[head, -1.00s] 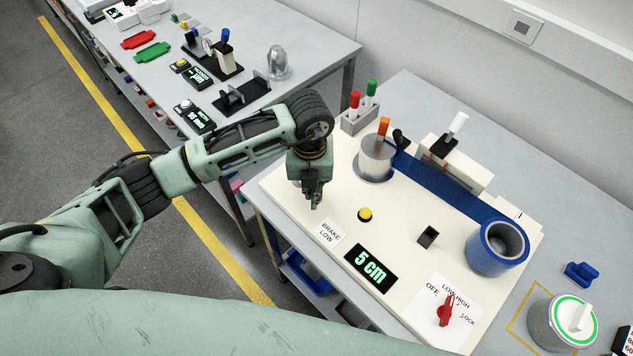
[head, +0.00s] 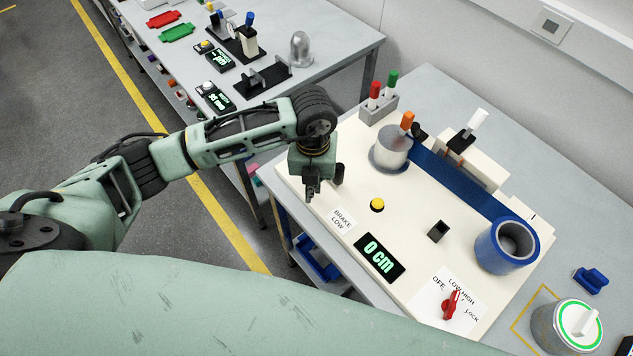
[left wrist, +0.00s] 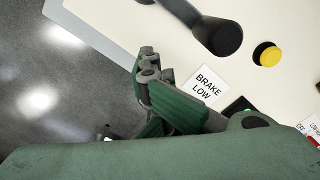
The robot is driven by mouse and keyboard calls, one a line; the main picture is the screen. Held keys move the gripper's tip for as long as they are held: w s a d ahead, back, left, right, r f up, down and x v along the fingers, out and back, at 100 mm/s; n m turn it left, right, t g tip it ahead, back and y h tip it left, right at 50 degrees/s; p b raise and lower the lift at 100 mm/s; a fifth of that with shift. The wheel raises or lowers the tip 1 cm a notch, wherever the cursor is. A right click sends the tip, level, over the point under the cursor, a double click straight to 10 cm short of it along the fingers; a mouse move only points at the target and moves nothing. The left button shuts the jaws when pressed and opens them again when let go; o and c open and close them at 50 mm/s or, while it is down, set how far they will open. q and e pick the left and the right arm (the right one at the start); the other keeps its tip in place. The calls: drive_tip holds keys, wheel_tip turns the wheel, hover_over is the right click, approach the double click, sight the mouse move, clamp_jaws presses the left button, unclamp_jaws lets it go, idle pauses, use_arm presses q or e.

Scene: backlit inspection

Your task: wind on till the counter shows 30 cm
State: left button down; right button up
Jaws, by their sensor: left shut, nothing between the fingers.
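The counter (head: 380,258) reads 0 cm. Blue tape (head: 455,183) runs from the blue roll (head: 498,250) to a metal drum (head: 390,152) with an orange handle (head: 407,122) on top. A dark upright knob (head: 338,173) stands just right of my left gripper (head: 312,196). In the left wrist view the knob tops a black crank-like arm (left wrist: 224,36). My left gripper is shut and empty over the left side of the cream panel (head: 345,192), apart from the knob. It also shows in the left wrist view (left wrist: 148,62). My right gripper is out of view.
The panel holds a yellow button (head: 377,205), a BRAKE LOW label (head: 341,221) and a red brake knob (head: 451,305). Behind are a pen holder (head: 378,106) and a white-handled lever (head: 470,130). A lidded tin (head: 567,327) stands at right. Another bench (head: 345,42) lies behind.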

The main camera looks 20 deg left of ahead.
use_arm(q)
drive_tip(key=shift+a, duration=0.1)
drive_tip(key=shift+s+a, duration=0.2)
drive_tip(key=shift+a, duration=0.05)
drive_tip(key=shift+s+a, duration=0.8)
drive_tip(key=shift+s, duration=0.25)
drive_tip(key=c, duration=1.4)
unclamp_jaws()
drive_tip(key=shift+c, duration=0.2)
